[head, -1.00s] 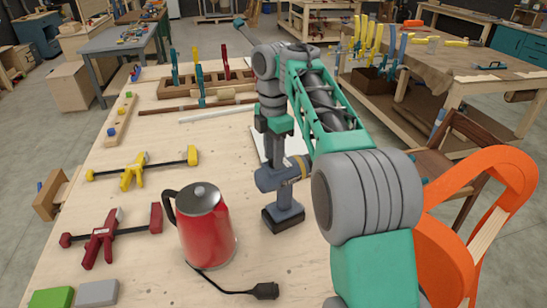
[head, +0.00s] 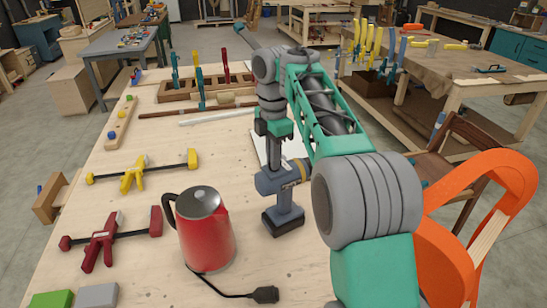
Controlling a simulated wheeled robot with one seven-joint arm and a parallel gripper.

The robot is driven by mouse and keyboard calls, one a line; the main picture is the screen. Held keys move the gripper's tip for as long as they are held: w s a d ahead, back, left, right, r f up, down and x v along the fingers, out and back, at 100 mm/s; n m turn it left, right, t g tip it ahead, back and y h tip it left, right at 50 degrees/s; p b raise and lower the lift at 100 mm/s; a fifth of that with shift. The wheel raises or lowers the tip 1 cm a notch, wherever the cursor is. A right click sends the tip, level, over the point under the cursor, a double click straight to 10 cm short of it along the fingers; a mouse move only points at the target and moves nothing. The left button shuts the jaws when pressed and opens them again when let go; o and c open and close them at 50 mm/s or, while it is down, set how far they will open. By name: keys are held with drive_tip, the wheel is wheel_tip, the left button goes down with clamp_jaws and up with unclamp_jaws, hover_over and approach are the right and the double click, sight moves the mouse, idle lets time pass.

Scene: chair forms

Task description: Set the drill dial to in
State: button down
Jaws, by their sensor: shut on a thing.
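The drill (head: 283,212) stands upright on its battery base on the workbench, in the middle of the head view. It is blue-grey and has a tan ring, seemingly the dial (head: 297,171), towards its right end. My gripper (head: 275,166) points straight down from above and is shut on the top of the drill by the ring. The fingertips are small and partly lost against the drill, so the exact part between them and the dial's marks cannot be read.
A red kettle (head: 206,234) stands just left of the drill, with a black plug and cord (head: 262,295) in front. Clamps (head: 135,174) lie farther left. A white sheet (head: 262,146) lies behind the drill. An orange chair form (head: 450,250) is at the right.

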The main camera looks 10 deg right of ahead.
drive_tip(key=shift+m, duration=0.3)
drive_tip(key=m, duration=0.3)
drive_tip(key=shift+m, duration=1.9)
drive_tip(key=c, duration=1.5)
unclamp_jaws()
drive_tip(key=shift+r, duration=0.1)
